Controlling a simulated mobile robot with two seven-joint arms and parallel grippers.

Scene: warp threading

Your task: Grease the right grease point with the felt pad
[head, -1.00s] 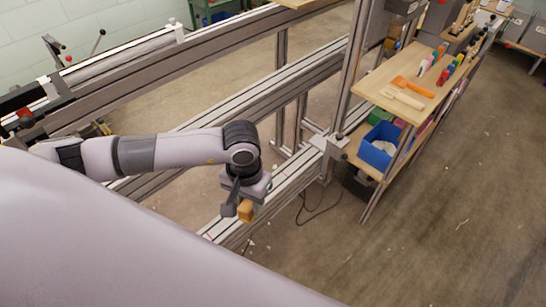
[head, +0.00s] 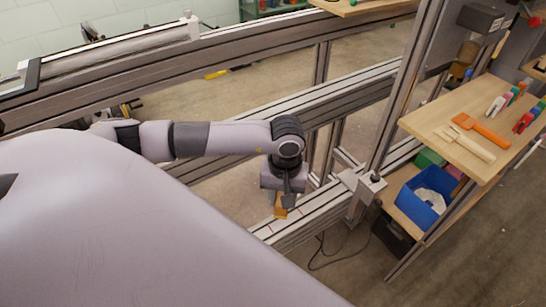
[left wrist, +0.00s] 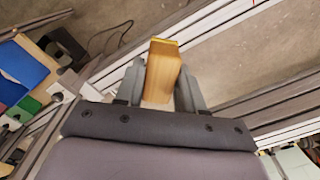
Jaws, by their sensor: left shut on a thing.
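My left gripper (head: 283,200) is shut on a wooden block (head: 281,212), held over the lower light-topped rail (head: 312,213). In the left wrist view the block (left wrist: 160,72) sits between the two grey fingers (left wrist: 160,85), with a thin yellow pad (left wrist: 164,41) along its far end. I cannot tell whether the pad touches the rail. Small reddish marks show on the rail near the block, but I cannot make out which spot is the right grease point. My right gripper is not in view.
A bracket with a dark knob (head: 375,178) stands on the rail to the right, beside a metal upright (head: 405,90). A wooden shelf (head: 450,118) holds an orange tool (head: 480,130) and clamps. A blue bin (head: 425,194) sits below. Floor lies open at the lower right.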

